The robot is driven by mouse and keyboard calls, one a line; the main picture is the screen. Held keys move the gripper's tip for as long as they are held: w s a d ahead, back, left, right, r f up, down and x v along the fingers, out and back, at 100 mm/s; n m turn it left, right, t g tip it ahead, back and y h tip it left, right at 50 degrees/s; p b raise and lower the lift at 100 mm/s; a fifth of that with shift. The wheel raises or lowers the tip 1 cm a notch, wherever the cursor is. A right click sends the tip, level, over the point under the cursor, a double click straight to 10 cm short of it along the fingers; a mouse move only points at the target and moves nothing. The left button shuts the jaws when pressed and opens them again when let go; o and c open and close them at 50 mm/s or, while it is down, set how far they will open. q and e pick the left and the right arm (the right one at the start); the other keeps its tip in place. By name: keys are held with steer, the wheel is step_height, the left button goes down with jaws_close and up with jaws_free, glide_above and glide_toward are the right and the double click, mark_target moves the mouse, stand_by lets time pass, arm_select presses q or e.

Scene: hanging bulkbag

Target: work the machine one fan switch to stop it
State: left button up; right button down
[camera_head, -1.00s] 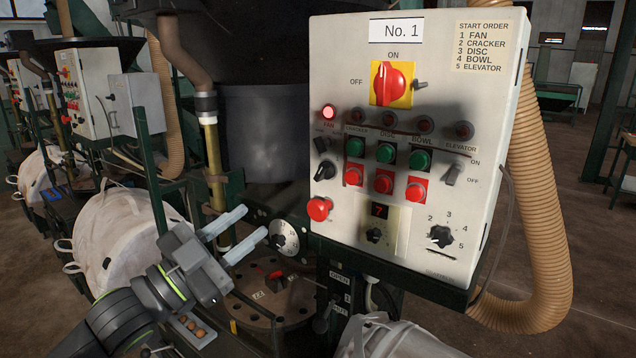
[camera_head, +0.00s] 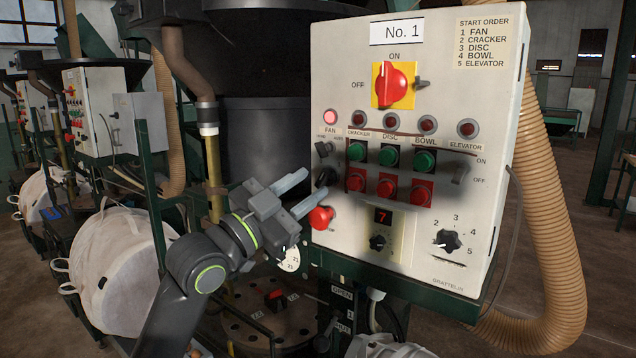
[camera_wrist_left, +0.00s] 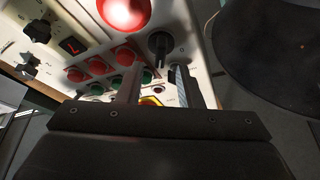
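The No. 1 control panel (camera_head: 430,290) faces me. Its fan lamp (camera_head: 330,117) glows red at upper left. Below the FAN label sit a small dark switch (camera_head: 324,149) and a black rotary knob (camera_head: 326,176). My left gripper (camera_head: 314,183) is open, its two pale fingers pointing at the panel's left edge just by the black knob. In the left wrist view the knob (camera_wrist_left: 159,43) shows beyond the gap between the fingers (camera_wrist_left: 156,82). Nothing is held; whether a finger touches the knob I cannot tell. My right gripper is not in view.
A red mushroom button (camera_head: 320,217) sits just below the fingers. Green and red push buttons (camera_head: 387,187) lie to the right. A red main switch (camera_head: 393,86) on yellow is above. A ribbed hose (camera_head: 555,220) hangs at right; a white bag (camera_head: 120,262) stands at left.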

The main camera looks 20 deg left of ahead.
mark_target(322, 176)
arm_select(q)
steer(key=shift+x, duration=1.75)
steer(key=c, duration=0.7)
steer(key=shift+o, duration=0.2)
